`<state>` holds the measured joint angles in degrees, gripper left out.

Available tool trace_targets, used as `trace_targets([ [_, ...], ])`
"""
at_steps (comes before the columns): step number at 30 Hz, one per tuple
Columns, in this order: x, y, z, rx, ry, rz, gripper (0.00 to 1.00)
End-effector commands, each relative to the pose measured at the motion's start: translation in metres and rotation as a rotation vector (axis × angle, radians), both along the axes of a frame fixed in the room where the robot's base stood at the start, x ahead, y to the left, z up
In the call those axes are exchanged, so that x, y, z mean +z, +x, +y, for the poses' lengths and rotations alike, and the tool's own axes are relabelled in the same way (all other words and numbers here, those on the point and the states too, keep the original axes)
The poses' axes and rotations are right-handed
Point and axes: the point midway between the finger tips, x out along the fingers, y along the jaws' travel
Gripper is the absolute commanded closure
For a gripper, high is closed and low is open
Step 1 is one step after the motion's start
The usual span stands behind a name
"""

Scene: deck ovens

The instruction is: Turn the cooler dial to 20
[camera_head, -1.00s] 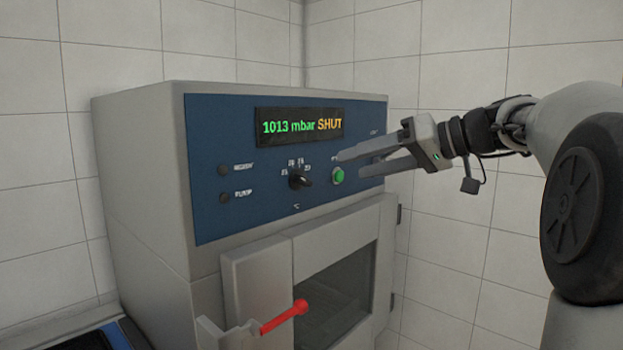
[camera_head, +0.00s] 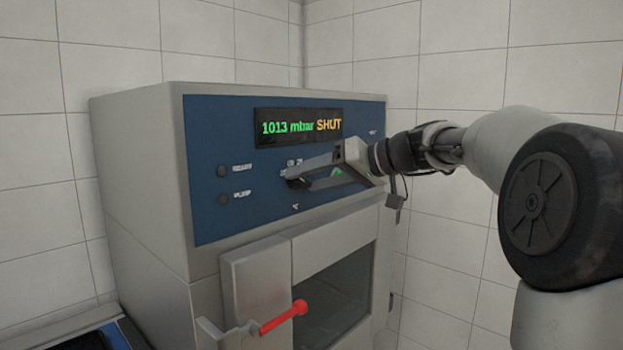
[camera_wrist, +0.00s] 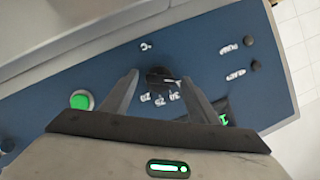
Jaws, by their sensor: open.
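The cooler dial (camera_wrist: 158,76) is a small black knob on the blue control panel, with a ring of white numbers beside it that are too blurred to read surely. In the wrist view it sits between the two fingertips of my gripper (camera_wrist: 160,84). My gripper is open, with one finger on each side of the knob; I cannot tell whether either touches it. In the head view my gripper (camera_head: 299,181) reaches in from the right across the panel, and its fingers hide most of the dial.
The display (camera_head: 299,127) reads "1013 mbar SHUT". A green button (camera_wrist: 81,100) lies beside one finger. Two dark indicators, READY (camera_head: 222,171) and PUMP (camera_head: 223,199), are at the left. Below are the oven door (camera_head: 335,285) and a red-tipped handle (camera_head: 284,316).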

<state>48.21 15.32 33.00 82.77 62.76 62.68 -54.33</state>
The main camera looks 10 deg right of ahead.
Motion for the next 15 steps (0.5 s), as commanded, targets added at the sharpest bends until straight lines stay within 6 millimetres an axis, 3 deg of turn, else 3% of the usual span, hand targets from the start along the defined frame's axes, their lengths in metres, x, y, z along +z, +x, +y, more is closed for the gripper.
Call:
trace_targets([
  [1, 0.0, -0.0001, -0.0001, 0.0, 0.0, 0.0, 0.5],
  [7, 0.0001, -0.0002, -0.0003, 0.0, 0.0, 0.0, 0.84],
  [15, -0.0003, 0.0, -0.0004, 0.001, 0.018, 0.014, 0.86],
])
